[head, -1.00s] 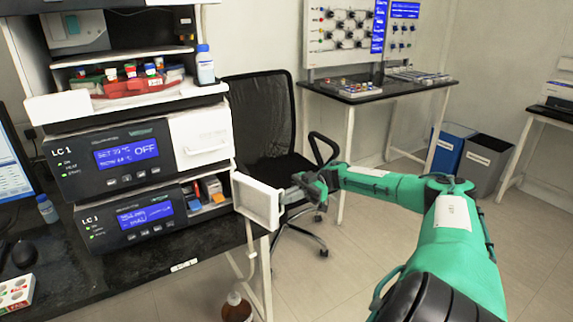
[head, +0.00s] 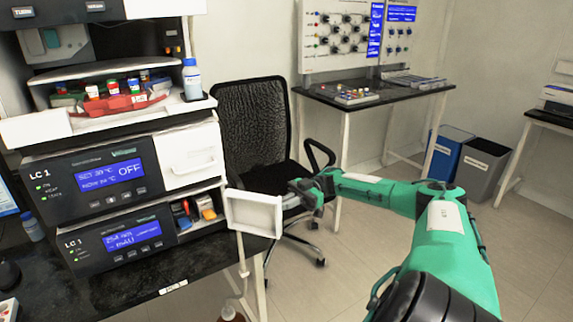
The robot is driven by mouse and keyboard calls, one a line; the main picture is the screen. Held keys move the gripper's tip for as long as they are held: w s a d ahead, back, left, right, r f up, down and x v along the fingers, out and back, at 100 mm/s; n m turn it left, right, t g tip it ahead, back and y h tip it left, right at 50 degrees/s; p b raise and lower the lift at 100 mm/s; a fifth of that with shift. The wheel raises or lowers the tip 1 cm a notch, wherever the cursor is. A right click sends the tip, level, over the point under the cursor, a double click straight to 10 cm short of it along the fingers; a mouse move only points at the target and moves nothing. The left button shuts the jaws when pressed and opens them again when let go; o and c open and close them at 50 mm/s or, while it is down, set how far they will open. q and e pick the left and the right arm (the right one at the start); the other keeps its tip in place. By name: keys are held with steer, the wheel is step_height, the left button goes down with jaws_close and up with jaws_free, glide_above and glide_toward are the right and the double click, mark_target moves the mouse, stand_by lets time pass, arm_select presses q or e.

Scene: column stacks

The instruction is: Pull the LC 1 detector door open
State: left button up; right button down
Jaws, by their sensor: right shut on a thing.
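The LC 1 detector (head: 125,236) is the lower unit of the stack at left, with a lit blue display. Its white door (head: 254,214) stands swung out to the right of the unit, and the compartment (head: 193,211) behind it shows several small coloured parts. My right gripper (head: 292,199) is at the door's right edge, shut on its handle, which is mostly hidden by the fingers.
Another LC 1 unit (head: 92,181) with a closed white door (head: 190,155) sits above. A black chair (head: 255,140) stands behind the open door and my right arm. Open floor lies at right.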

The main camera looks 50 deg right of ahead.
steer(key=shift+w+r, duration=0.25)
steer(key=shift+r, duration=0.05)
steer(key=c, duration=2)
jaws_free()
steer(key=o, duration=0.4)
steer(key=shift+w+a, duration=0.1)
steer(key=shift+w, duration=0.2)
steer(key=shift+o, duration=0.3)
steer(key=shift+w+a+f, duration=0.1)
steer(key=shift+w+f, duration=0.1)
steer(key=shift+s, duration=0.1)
steer(key=shift+f, duration=0.1)
